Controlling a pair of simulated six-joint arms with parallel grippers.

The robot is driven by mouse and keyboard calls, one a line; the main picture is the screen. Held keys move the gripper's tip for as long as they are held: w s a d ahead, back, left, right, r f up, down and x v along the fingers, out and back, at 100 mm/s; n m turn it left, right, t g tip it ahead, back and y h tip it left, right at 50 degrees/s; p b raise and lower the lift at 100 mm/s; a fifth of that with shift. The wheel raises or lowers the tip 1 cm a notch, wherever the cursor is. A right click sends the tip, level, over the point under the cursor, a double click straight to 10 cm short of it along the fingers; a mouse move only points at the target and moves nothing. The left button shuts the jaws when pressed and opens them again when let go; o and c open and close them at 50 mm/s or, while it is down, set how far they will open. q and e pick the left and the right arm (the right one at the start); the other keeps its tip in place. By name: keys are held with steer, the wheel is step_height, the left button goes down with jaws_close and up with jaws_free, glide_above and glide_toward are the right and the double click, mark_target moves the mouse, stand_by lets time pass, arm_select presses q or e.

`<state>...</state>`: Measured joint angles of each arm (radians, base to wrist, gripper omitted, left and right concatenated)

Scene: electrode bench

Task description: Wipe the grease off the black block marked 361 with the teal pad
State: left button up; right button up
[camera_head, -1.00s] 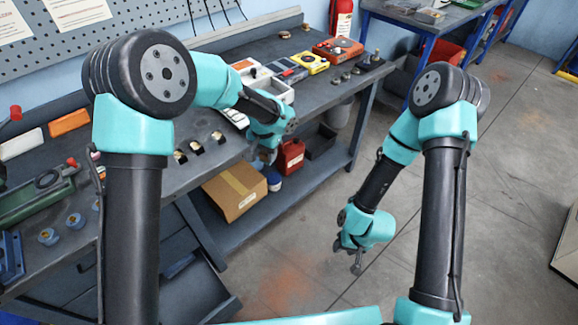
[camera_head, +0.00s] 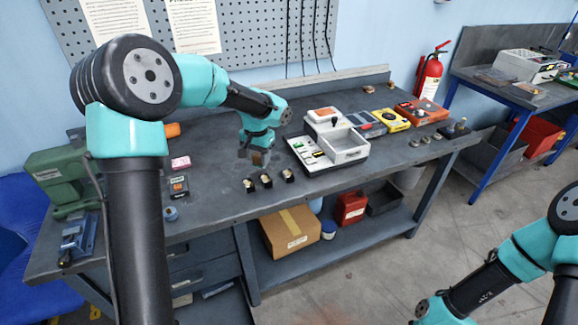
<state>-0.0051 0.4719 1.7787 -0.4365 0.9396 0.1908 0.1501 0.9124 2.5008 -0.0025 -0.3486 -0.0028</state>
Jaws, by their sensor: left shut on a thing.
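My left gripper (camera_head: 260,158) points down over the middle of the dark bench. It is shut on a small grey-brown thing, mostly hidden by the fingers; I cannot tell whether it is the teal pad. A dark block (camera_head: 179,187) with a small coloured face lies to its left on the bench. Three small black blocks with pale tops, one of them here (camera_head: 266,181), stand in front of the gripper. No mark 361 is legible on any of them. I cannot make out a teal pad elsewhere. My right gripper's fingers are outside the picture.
A white compartment tray (camera_head: 346,152) stands right of the left gripper. Yellow (camera_head: 391,120) and orange (camera_head: 424,110) boxes lie beyond it. A pink item (camera_head: 180,162) and a green machine (camera_head: 62,178) are at the left. Bare bench lies between the dark block and the small blocks.

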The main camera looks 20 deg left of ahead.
arm_select(q)
steer(key=shift+s+a+r, duration=0.15)
steer(key=shift+a, duration=0.5)
steer(key=shift+s+a+r, duration=0.1)
steer(key=shift+s+a, duration=0.05)
steer(key=shift+a, duration=0.45)
